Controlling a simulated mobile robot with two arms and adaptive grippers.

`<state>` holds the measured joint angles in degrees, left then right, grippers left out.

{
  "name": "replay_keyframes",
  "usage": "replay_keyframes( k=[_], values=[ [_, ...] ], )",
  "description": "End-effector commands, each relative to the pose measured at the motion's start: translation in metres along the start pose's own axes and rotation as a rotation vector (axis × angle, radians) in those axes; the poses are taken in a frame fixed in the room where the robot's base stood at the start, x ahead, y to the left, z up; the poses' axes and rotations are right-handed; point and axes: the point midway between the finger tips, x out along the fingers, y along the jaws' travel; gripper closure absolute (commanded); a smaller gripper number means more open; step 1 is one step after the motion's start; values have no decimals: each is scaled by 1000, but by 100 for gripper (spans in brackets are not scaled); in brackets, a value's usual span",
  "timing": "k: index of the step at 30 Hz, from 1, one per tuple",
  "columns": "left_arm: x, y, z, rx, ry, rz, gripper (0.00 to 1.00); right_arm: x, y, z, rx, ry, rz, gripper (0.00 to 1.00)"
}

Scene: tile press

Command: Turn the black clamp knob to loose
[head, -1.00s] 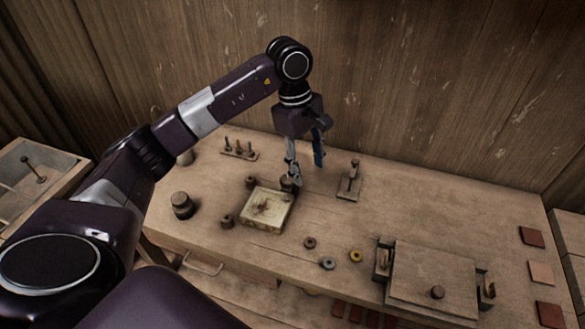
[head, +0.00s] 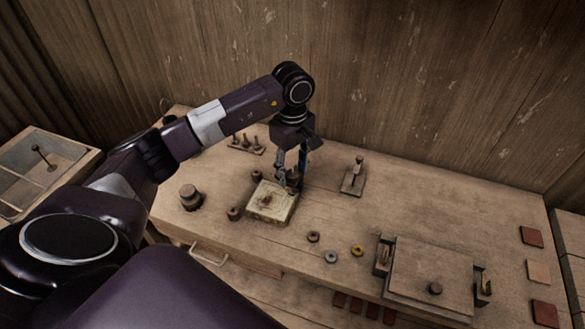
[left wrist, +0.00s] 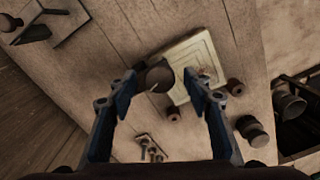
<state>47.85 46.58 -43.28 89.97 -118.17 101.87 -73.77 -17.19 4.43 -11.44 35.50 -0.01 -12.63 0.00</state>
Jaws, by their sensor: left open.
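The dark round clamp knob (left wrist: 159,76) sits at the edge of a pale square tile plate (left wrist: 198,62) in the left wrist view. In the head view the knob (head: 293,179) is partly hidden by my fingers, at the far right corner of the plate (head: 272,214). My left gripper (left wrist: 160,82) is open, with one blue-tipped finger on each side of the knob. Its fingers (head: 292,176) point down over the knob in the head view. I cannot tell whether they touch it. My right gripper is not in view.
Small dark knobs (head: 234,213) stand beside the plate, and a larger dark cylinder (head: 190,197) is further left. A small stand with an upright handle (head: 354,178) is to the right. A pegged rack (head: 246,145) is behind. A wooden press box (head: 432,275) stands front right.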

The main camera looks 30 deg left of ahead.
Motion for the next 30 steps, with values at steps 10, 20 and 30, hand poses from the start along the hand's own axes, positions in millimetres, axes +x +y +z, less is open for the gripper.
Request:
replay_keyframes(
  k=[10, 20, 30],
  values=[
    [0, 0, 0, 0, -1, 0, 77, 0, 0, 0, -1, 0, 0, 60],
    [0, 0, 0, -8, -1, 0, 96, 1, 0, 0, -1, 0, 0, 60],
    [2, 1, 0, -146, 0, 2, 96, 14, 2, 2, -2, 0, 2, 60]
  ],
)
